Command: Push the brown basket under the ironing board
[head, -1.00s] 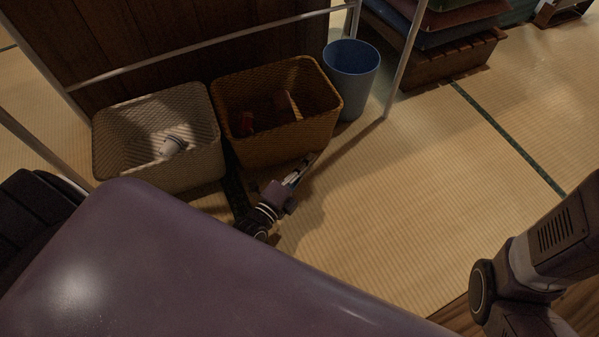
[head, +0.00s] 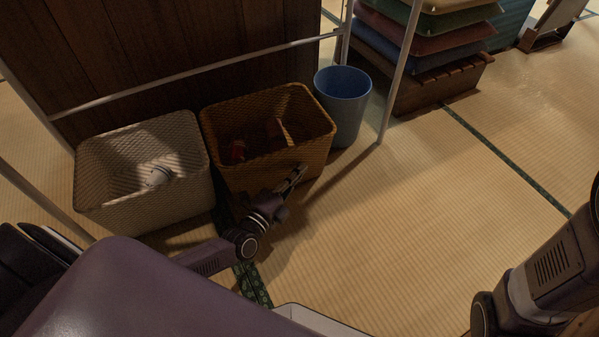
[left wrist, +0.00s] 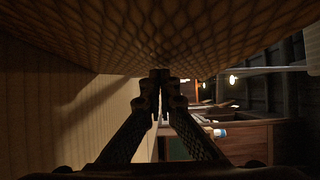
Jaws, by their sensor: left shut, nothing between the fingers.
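The brown woven basket (head: 318,152) stands on the tatami with a red item and a pale flat item inside. Its wall also fills the top of the left wrist view (left wrist: 160,30). My left gripper (head: 298,172) is shut and empty at the basket's near wall. In the left wrist view its closed fingertips (left wrist: 161,76) are at or just below the basket's weave; I cannot tell whether they touch it. White metal poles (head: 205,71) stand around and behind the basket. No ironing board top is clearly visible. My right gripper is out of view.
A pale woven basket (head: 105,195) holding a white item stands left of the brown one. A blue bin (head: 345,105) stands close on its right, near a metal pole (head: 399,75). Cushions (head: 430,40) lie stacked on a wooden stand.

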